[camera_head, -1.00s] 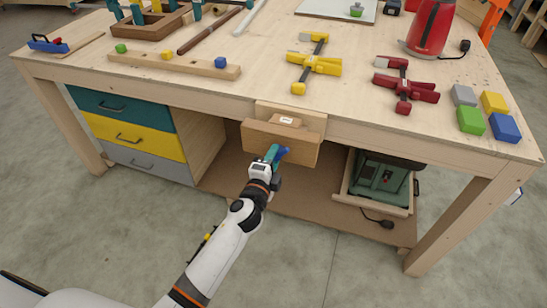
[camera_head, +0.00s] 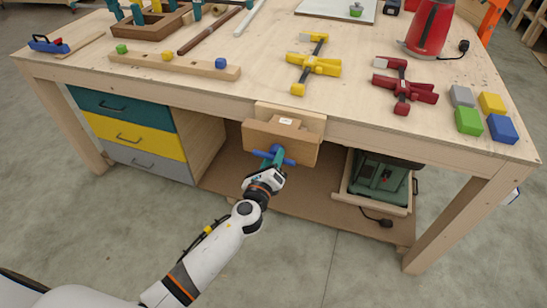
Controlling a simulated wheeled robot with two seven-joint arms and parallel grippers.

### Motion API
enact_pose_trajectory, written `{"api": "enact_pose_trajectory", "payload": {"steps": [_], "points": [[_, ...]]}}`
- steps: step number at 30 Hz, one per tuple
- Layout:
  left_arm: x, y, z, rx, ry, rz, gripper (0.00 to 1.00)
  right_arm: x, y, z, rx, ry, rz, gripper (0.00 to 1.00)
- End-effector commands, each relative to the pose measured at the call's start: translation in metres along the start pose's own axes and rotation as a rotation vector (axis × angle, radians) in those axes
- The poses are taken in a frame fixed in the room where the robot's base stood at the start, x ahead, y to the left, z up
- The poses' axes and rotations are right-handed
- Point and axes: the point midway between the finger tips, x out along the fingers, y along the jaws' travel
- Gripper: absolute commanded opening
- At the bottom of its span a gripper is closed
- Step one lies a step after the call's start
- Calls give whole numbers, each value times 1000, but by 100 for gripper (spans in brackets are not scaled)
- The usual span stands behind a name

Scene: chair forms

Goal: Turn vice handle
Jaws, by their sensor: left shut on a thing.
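The wooden vice (camera_head: 290,142) is fixed to the front edge of the workbench. Its blue handle (camera_head: 288,162) sticks out in front of the wooden jaw and lies nearly level, tilted slightly down to the right. My left gripper (camera_head: 272,159) is at the front of the vice, shut on the handle near its middle, and its teal fingers hide part of it. My right gripper is not in view.
The workbench top (camera_head: 250,90) holds a yellow clamp (camera_head: 314,63), a red clamp (camera_head: 404,86), a red kettle (camera_head: 429,28) and several coloured blocks. Drawers (camera_head: 128,137) stand below left, and a green machine (camera_head: 382,180) sits on the lower shelf at right.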

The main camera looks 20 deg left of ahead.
Motion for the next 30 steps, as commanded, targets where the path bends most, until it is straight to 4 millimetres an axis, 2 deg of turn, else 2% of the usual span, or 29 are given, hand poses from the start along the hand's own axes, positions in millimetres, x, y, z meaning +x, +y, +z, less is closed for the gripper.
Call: {"api": "enact_pose_trajectory", "payload": {"steps": [1,12,29,30], "points": [[-3,-5,5,37,-10,-9,12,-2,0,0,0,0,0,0],[-3,-4,5,202,-6,-7,13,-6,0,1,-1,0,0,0],[-3,-4,6,231,-6,-7,12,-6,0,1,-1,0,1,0],[-3,-4,6,231,-5,-7,38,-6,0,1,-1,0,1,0]]}}
